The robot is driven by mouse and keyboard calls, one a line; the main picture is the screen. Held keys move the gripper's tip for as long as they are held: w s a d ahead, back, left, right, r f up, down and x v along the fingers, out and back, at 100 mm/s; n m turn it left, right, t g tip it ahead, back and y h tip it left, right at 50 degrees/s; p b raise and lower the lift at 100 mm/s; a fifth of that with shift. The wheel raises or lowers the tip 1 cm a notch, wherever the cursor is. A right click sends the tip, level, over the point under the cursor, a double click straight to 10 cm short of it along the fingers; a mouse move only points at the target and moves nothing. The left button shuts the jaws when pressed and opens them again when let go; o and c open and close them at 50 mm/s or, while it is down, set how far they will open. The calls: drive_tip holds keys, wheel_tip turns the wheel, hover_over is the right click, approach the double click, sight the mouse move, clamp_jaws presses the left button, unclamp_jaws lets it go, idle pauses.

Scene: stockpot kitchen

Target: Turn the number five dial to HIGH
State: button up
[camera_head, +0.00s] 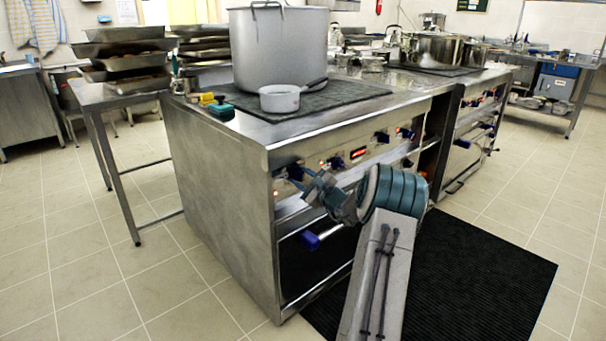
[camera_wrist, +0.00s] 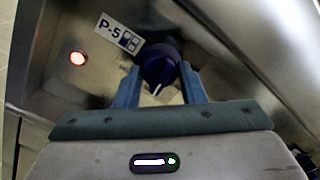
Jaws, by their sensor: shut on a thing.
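The number five dial (camera_wrist: 160,68) is a dark blue round knob on the steel front panel, beside a white label reading P-5 (camera_wrist: 118,35). A white pointer line shows on the knob's face in the wrist view. My gripper (camera_wrist: 160,84) has its two blue fingers on either side of the knob, shut on it. In the head view my gripper (camera_head: 308,184) reaches the left end of the stove's front panel, where the arm partly hides the knob. I cannot read a HIGH mark in either view.
A lit red lamp (camera_wrist: 77,58) sits left of the knob. More knobs (camera_head: 381,137) line the panel to the right. A blue-ended oven handle (camera_head: 310,240) is below my gripper. A large stockpot (camera_head: 280,50) and a small saucepan (camera_head: 280,98) stand on the stove top.

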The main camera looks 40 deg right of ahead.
drive_tip(key=m+p, duration=0.4)
drive_tip(key=m, duration=0.2)
drive_tip(key=shift+r+p, duration=0.15)
drive_tip(key=shift+p, duration=0.15)
drive_tip(key=shift+m+g+h+p, duration=0.3)
drive_tip(key=shift+m+p, duration=1.35)
drive_tip(key=shift+m, duration=0.25)
drive_tip(key=shift+f, duration=0.2)
drive_tip(key=o, duration=1)
drive_tip(key=shift+s, duration=0.15)
drive_tip(key=s+p, duration=0.2)
drive_tip(key=s, duration=1.1)
drive_tip(key=shift+s+f, duration=0.1)
drive_tip(key=shift+s, duration=0.25)
